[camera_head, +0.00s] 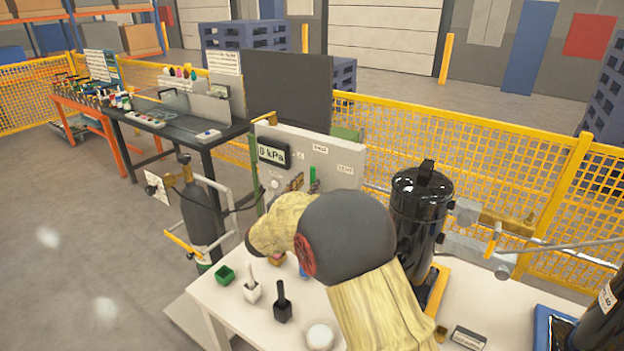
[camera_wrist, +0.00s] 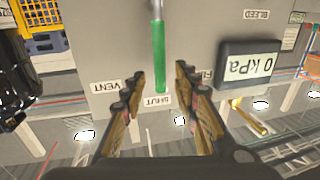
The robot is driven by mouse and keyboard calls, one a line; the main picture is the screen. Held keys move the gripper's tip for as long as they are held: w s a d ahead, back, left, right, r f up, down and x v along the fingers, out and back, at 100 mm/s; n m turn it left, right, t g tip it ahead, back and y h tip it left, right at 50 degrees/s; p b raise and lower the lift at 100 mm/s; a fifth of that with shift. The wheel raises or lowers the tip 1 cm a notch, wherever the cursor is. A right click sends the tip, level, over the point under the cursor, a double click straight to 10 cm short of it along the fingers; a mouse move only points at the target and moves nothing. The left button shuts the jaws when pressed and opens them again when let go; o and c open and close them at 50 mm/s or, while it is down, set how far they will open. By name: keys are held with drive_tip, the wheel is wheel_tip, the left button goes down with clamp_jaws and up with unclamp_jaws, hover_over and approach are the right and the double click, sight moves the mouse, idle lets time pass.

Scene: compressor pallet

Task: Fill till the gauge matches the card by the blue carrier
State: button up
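The gauge (camera_head: 272,154) on the grey panel (camera_head: 335,155) reads 0 kPa, and it also shows upside down in the wrist view (camera_wrist: 250,65). A green lever handle (camera_wrist: 158,55) points at the SHUT label (camera_wrist: 155,101); it also shows in the head view (camera_head: 313,180). My gripper (camera_wrist: 159,80) is open and empty, its fingers on either side of the lever's line; contact cannot be told. The blue carrier (camera_head: 543,328) is at the lower right, holding a dark cylinder. A small dark block with a pale label (camera_head: 468,338) lies beside it, its writing unreadable.
A VENT label (camera_wrist: 118,86) and BLEED label (camera_wrist: 257,15) are on the panel. A black canister (camera_head: 418,220) stands right of my arm. Several small blocks, including a green one (camera_head: 225,274), occupy the white table. A gas bottle (camera_head: 202,218) stands left.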

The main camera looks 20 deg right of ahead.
sight(311, 178)
drive_tip(key=b+x, duration=0.1)
drive_tip(key=x, duration=0.4)
drive_tip(key=c, duration=0.3)
drive_tip(key=c, duration=0.4)
clamp_jaws()
idle(0.3)
